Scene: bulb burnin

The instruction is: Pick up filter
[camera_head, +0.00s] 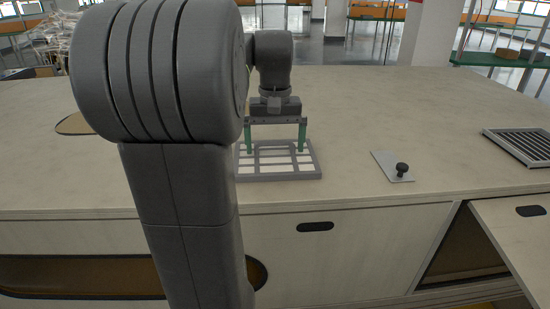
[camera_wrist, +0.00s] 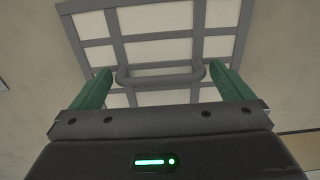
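The filter (camera_head: 307,161) is a grey grid frame with white panels. It lies flat on the table near its front edge in the head view, partly hidden by my arm. In the wrist view the filter (camera_wrist: 150,48) fills the upper middle, and its grey bar handle (camera_wrist: 160,78) shows between my green fingers. My gripper (camera_head: 275,150) is over the filter, pointing down, with its fingers wide apart. In the wrist view my gripper (camera_wrist: 160,85) has one finger near each end of the handle, with no clear contact.
A small grey plate with a black knob (camera_head: 402,169) lies to the right on the table (camera_head: 350,110). A dark slatted grille (camera_head: 522,144) is at the far right. A cabinet panel (camera_head: 520,225) stands open at the lower right. The table behind the filter is clear.

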